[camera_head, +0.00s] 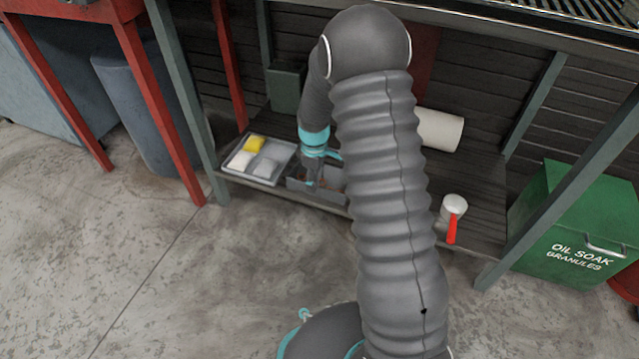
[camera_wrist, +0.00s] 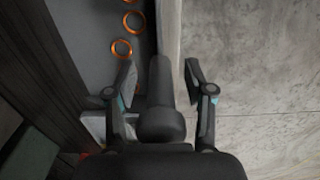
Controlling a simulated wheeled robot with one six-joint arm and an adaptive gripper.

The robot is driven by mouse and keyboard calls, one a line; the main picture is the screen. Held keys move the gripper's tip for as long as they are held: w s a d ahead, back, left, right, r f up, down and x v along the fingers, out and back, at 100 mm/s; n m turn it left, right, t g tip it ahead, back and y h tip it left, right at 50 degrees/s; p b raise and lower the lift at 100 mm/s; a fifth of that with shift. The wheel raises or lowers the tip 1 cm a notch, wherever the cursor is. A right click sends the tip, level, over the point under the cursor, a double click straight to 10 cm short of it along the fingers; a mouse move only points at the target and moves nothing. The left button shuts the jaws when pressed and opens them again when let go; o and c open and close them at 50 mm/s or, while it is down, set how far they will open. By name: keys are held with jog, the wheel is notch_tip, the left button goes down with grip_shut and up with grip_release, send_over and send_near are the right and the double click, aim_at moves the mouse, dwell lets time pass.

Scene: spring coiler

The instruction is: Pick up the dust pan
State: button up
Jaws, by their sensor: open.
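My gripper (camera_wrist: 160,72) is open, with its two fingers spread, and in the head view my gripper (camera_head: 314,180) hangs over a grey box on the low shelf. A dark grey, rounded bar (camera_wrist: 160,95) lies between the fingers in the wrist view; I cannot tell whether it is a dust pan's handle or part of my gripper. No thing is clearly a dust pan. The grey box (camera_head: 330,200) is partly hidden by my arm; orange rings (camera_wrist: 121,48) lie at upper left in the wrist view, left of the shelf's edge.
A tray (camera_head: 232,165) with yellow and white blocks stands left of the box. A white round thing with a red handle (camera_head: 452,228) is on the shelf at right. A white roll (camera_head: 441,130) lies behind. Table legs and a green bin (camera_head: 580,225) flank the shelf; the floor in front is clear.

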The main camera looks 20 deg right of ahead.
grip_shut()
jog(key=shift+r, duration=0.15)
notch_tip(320, 180, up, 9)
jog(key=shift+r+p, duration=0.15)
jog(key=shift+p, duration=0.65)
jog(key=shift+r+t+h+b, duration=0.5)
jog(key=shift+r+t+b, duration=0.2)
jog(key=shift+b, duration=0.4)
